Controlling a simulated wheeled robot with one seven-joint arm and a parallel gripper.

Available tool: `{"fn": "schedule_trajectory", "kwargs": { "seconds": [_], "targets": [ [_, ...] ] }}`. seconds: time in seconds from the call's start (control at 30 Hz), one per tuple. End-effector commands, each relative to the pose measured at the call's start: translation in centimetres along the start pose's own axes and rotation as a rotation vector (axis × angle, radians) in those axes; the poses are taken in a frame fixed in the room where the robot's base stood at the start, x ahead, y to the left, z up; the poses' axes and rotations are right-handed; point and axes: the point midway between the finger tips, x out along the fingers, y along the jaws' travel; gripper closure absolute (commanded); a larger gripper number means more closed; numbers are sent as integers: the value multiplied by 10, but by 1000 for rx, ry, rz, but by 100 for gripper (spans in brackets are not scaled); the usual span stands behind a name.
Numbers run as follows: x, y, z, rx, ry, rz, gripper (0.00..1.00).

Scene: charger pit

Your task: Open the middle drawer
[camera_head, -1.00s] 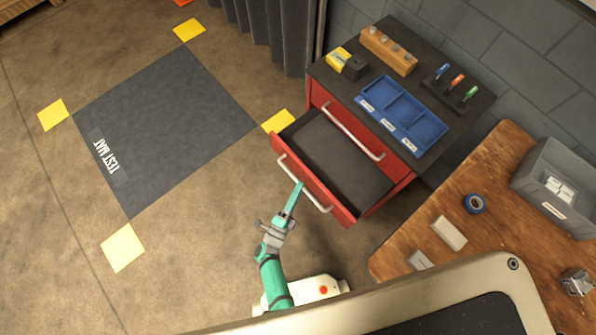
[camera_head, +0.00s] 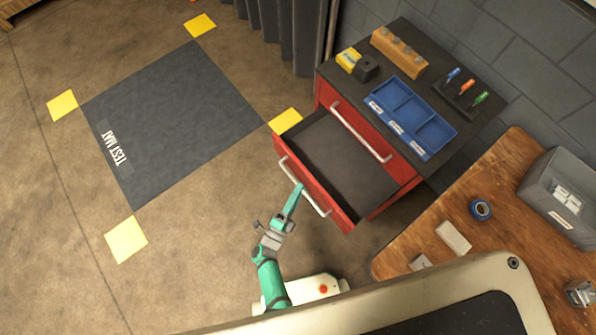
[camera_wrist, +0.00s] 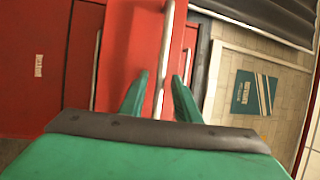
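The red tool cabinet (camera_head: 325,95) stands at centre right in the head view. Its top drawer, with a pale bar handle (camera_head: 360,131), is shut. The drawer below it (camera_head: 340,160) is pulled well out and shows a dark, empty inside; drawers lower down are hidden. My green gripper (camera_head: 297,189) is at the bar handle (camera_head: 313,200) on this open drawer's front. In the wrist view, my two fingertips (camera_wrist: 160,78) stand apart on either side of the handle bar (camera_wrist: 165,60). A gap shows beside the left finger; contact on the right is unclear.
On the cabinet top are a blue tray (camera_head: 427,135), a wooden block (camera_head: 399,52) and a tool holder (camera_head: 463,100). A wooden table (camera_head: 500,190) with a grey bin stands at right. The floor around the dark test mat (camera_head: 175,120) is clear.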

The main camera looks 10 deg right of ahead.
Motion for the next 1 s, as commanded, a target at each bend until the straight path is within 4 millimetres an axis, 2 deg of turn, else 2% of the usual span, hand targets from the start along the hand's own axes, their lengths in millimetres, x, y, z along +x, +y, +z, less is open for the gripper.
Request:
{"fn": "schedule_trajectory", "kwargs": {
  "seconds": [0.13,0.27,0.5,0.7,1.0],
  "targets": [
    [-4,0,0,0,0,1,71],
    [-20,0,0,0,0,1,71],
    [-65,1,0,-1,0,2,71],
    [-95,1,0,0,-1,2,71],
    [-108,0,0,1,-1,0,71]
  ]
}}
